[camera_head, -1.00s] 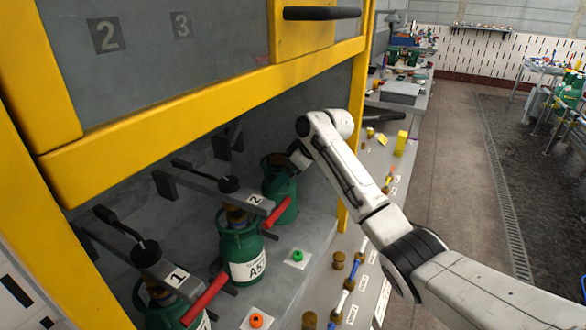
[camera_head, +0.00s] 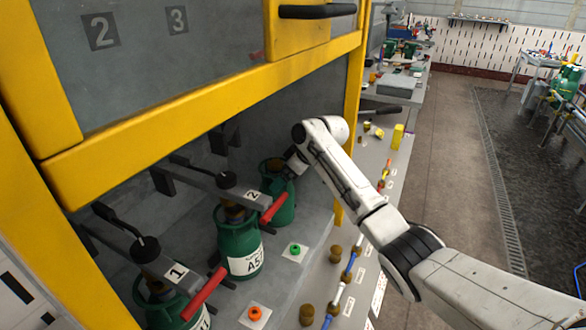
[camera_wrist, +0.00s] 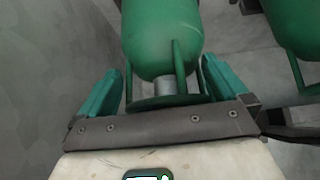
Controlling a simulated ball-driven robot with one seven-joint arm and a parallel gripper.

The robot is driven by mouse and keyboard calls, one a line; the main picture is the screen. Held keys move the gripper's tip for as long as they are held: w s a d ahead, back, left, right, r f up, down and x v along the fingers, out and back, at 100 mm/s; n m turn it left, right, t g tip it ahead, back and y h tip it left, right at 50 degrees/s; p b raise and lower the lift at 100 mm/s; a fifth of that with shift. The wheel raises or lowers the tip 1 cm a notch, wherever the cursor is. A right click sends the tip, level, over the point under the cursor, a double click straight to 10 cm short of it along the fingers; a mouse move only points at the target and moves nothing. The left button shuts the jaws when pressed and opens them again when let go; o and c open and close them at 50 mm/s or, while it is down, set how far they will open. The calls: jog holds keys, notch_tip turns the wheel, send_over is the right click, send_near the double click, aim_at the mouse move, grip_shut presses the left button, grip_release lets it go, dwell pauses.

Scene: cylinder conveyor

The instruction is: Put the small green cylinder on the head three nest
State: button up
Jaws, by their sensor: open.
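A small green cylinder (camera_head: 283,207) stands at the far end of the row inside the yellow-framed cabinet, at the third place, beyond the head bar marked 2. My gripper (camera_head: 290,172) is at its top in the head view, where the fingers are too small to read. In the wrist view my gripper (camera_wrist: 162,85) is open. Its two teal fingers lie on either side of the collar and neck of the green cylinder (camera_wrist: 160,35), with gaps visible at both sides. The nest under the cylinder is hidden.
A green cylinder marked A5 (camera_head: 238,245) stands nearer, by bar 2, and another (camera_head: 165,312) by bar 1, both with red handles. The yellow frame (camera_head: 200,110) overhangs the shelf. In the wrist view another green cylinder (camera_wrist: 295,30) is at the upper right.

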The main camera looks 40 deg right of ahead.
jog(key=b+v, duration=0.1)
jog(key=v, duration=1)
jog(key=shift+s+r, duration=0.2)
jog(key=shift+r, duration=0.1)
